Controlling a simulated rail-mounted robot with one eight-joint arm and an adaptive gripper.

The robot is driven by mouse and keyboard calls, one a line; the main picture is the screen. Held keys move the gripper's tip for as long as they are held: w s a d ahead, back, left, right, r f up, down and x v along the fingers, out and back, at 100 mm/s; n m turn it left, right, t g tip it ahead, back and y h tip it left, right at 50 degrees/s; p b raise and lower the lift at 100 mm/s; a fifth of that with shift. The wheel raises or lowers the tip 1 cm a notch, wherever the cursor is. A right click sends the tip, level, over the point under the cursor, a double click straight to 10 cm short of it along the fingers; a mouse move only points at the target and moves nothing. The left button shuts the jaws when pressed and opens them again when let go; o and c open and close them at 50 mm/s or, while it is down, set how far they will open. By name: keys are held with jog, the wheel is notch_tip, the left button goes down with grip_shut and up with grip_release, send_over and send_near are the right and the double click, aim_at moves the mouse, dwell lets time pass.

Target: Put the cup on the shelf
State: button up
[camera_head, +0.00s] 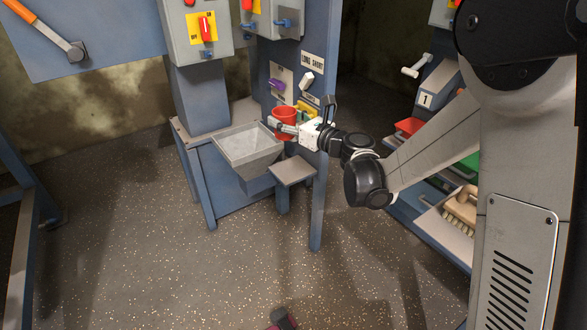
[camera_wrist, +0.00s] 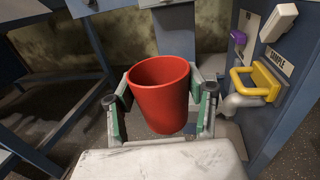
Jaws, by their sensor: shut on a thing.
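The red cup (camera_head: 286,118) is held upright in my gripper (camera_head: 292,128), in front of the blue panel. In the wrist view the cup (camera_wrist: 160,92) stands between the two fingers of my gripper (camera_wrist: 162,108), with its open rim up and the inside looking empty. The fingers are shut on its sides. A small grey shelf-like ledge (camera_head: 293,170) stands below and slightly right of the cup in the head view. The cup is above it and apart from it. Which surface the task calls the shelf is not marked.
A grey square hopper (camera_head: 248,144) is below and left of the cup. A yellow handle (camera_wrist: 264,80) marked SAMPLE, a purple knob (camera_wrist: 238,38) and a white switch (camera_wrist: 278,20) are on the panel. At right, a rack holds a brush (camera_head: 460,208) and coloured items.

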jog(key=w+a+f+b, duration=0.2)
jog(key=w+f, duration=0.3)
jog(key=f, duration=0.2)
jog(key=w+a+f+b, duration=0.1)
jog(key=w+a+f, duration=0.2)
jog(key=w+f, duration=0.3)
jog(key=m+t+h+b, duration=0.2)
jog(key=t+h, duration=0.1)
send_over(294, 169)
notch_tip(294, 169, down, 10)
jog(key=shift+w+a+f+b, duration=0.1)
jog(key=shift+f+b, duration=0.75)
jog(key=shift+f, duration=1.2)
jog(key=shift+f, duration=0.1)
jog(key=o, duration=1.2)
jog(key=shift+s+r, duration=0.2)
jog(key=p+v, duration=0.3)
jog(key=v, duration=0.8)
jog(key=shift+s+d+p, duration=0.15)
jog(key=shift+d+p, duration=0.15)
jog(key=shift+d, duration=0.15)
